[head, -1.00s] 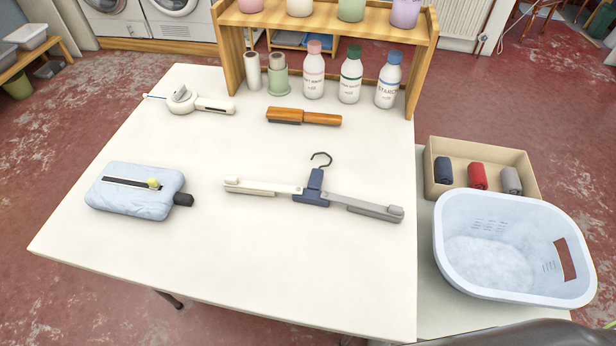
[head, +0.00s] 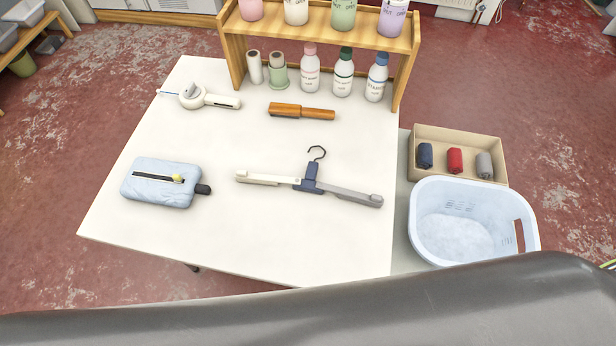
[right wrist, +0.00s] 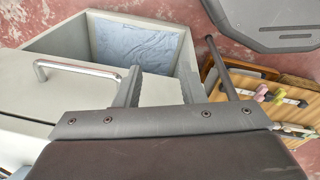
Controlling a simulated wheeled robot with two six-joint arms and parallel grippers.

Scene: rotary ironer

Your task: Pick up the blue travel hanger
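The travel hanger lies flat and unfolded on the white table (head: 215,235). Its blue centre (head: 310,178) carries a dark hook pointing to the back, a cream arm to the left and a grey arm to the right. Nothing touches it. Neither gripper shows in the head view. The hanger does not show in that view.
A pale blue pouch (head: 160,184) lies left of the hanger, and a wooden-handled brush (head: 302,112) behind it. A shelf with bottles (head: 318,38) stands at the back. Right are a beige box (head: 458,170) and a basket (head: 425,235). The wrist view shows a grey bin (right wrist: 70,38).

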